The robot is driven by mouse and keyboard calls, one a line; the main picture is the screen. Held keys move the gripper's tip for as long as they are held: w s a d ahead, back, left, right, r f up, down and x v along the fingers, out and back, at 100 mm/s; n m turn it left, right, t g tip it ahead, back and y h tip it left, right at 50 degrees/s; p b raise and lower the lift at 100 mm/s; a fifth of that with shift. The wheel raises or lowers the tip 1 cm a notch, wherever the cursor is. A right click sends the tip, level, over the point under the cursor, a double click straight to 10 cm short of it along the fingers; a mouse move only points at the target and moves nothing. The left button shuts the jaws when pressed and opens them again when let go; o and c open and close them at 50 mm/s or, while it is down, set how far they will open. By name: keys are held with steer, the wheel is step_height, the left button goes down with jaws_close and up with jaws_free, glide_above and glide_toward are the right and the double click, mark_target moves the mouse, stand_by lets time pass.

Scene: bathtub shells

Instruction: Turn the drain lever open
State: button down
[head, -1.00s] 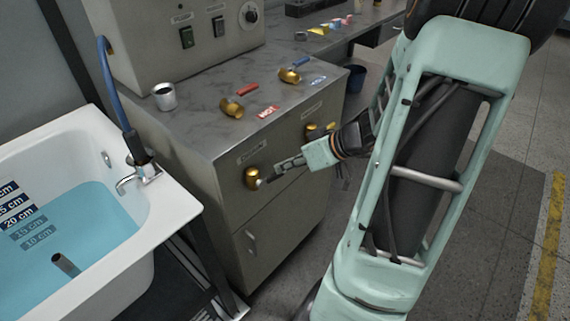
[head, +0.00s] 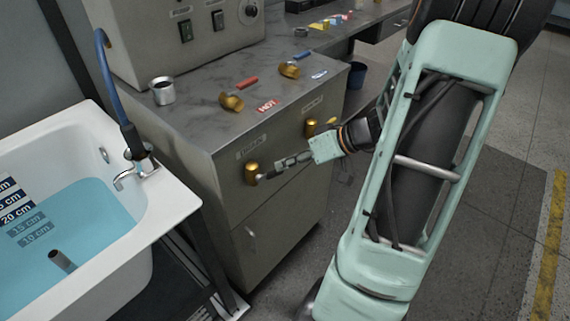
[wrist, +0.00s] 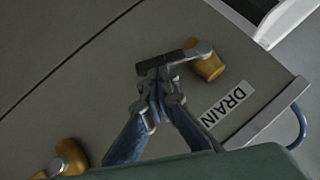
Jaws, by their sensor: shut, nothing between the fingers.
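The drain lever is a brass valve (head: 252,173) on the cabinet's front face, at its left side. In the wrist view its brass body (wrist: 208,66) carries a silver arm and a dark handle bar (wrist: 165,62) pointing left, beside the DRAIN label (wrist: 223,104). My gripper (head: 276,172) is just right of the valve in the head view. In the wrist view my gripper (wrist: 156,82) is shut and empty, its fingertips at the dark bar. I cannot tell whether they touch it. The lever's far side is hidden.
A second brass valve (wrist: 70,158) sits on the same face, also visible in the head view (head: 311,127). A white bathtub (head: 180,211) with blue water stands left of the cabinet. The countertop (head: 205,118) holds a metal cup (head: 162,91) and red- and blue-handled valves.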

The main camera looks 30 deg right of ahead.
step_height(320, 180, down, 3)
steer(key=m+y+b, duration=0.1)
steer(key=y+b, duration=0.1)
steer(key=shift+r+m+y, duration=0.15)
steer(key=shift+m+y, duration=0.15)
steer(key=shift+s+a+f+m+y+b, duration=0.15)
steer(key=shift+a+f+m+y+b, duration=0.35)
steer(key=shift+f+m+y+b, duration=0.5)
steer(key=shift+s+a+f+m+y+b, duration=0.2)
steer(key=shift+a+f+m+y+b, duration=0.25)
steer(key=shift+m+y, duration=0.6)
steer(key=shift+s+a+f+m+y+b, duration=0.15)
steer(key=shift+a+f+m+y+b, duration=0.55)
steer(key=shift+y, duration=0.65)
steer(key=shift+d, duration=0.2)
